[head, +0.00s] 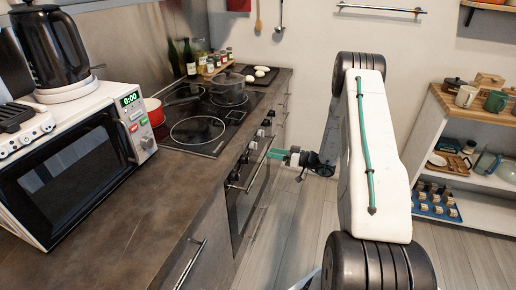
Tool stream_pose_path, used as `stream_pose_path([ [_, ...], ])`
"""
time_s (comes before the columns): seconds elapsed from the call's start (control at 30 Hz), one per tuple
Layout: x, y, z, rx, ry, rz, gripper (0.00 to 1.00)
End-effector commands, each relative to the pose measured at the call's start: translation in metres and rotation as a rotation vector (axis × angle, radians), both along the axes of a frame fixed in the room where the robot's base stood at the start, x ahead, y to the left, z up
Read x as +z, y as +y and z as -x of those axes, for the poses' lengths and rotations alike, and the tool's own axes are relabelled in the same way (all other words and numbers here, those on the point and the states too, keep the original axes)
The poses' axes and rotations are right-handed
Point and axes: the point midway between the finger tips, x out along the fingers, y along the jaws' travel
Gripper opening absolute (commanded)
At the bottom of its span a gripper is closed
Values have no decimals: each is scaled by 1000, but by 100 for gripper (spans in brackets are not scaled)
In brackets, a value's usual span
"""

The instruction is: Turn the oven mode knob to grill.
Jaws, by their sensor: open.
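The oven (246,200) is built into the counter run, with its dark door and handle facing right. A row of several small knobs (252,145) runs along its front panel under the hob edge. Which one is the mode knob, and its markings, are too small to read. My gripper (273,154) reaches in from the right, its green fingertips pointing left at the knob row. It is open, with nothing seen between the fingers. It is close to the panel; I cannot tell whether it touches a knob.
A microwave (75,160) stands on the counter (120,220) at left. The floor (285,225) before the oven is clear.

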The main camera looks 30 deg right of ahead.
Motion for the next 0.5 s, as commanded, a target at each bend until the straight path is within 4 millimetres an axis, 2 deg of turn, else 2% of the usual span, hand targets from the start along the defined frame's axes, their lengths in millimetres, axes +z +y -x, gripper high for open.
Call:
stream_pose_path([
  [0.17,5,-3,-7,-22,-97,110,55],
  [0.27,5,3,-15,-19,-106,123,55],
  [0.5,5,25,-46,-16,-106,120,55],
])
